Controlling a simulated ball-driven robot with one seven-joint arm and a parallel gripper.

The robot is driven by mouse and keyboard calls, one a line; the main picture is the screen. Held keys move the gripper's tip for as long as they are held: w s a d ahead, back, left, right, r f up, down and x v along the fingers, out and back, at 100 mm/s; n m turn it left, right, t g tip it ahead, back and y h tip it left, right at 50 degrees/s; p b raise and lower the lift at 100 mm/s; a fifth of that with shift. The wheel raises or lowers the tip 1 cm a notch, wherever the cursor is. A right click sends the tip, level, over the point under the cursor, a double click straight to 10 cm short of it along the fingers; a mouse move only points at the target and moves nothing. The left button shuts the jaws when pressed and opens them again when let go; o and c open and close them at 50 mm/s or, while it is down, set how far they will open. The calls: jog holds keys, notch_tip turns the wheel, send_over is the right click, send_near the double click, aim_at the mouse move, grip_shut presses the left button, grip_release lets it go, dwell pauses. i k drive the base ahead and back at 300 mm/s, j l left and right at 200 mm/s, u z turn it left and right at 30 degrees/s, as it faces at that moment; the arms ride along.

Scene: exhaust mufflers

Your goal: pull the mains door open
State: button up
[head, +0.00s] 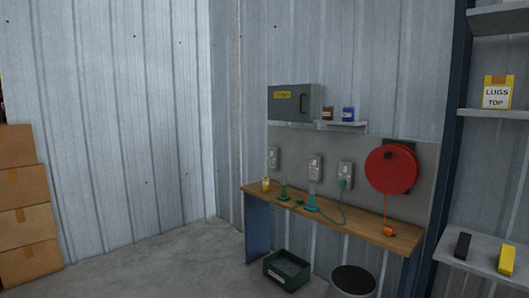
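A grey metal cabinet (293,106) is fixed to the corrugated wall above the workbench. Its front door (286,110) carries a yellow label (290,95), too small to read with certainty, and a small dark handle (303,101) near the right edge. The door looks closed, flush with the cabinet front. My gripper is not in view, and nothing hides the cabinet front.
Jars (348,114) stand on a small shelf right of the cabinet. Below are sockets, a wooden bench (337,216) and a red reel (391,169). A green crate (287,270) and a bin (353,281) stand on the floor. The floor at left (160,270) is clear.

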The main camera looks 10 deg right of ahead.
aim_at(296, 104)
jog(key=i, duration=1.3)
jog(key=i+l+u, duration=0.1)
jog(key=i, duration=1.25)
jog(key=i+l, duration=0.1)
jog(key=i, duration=1.2)
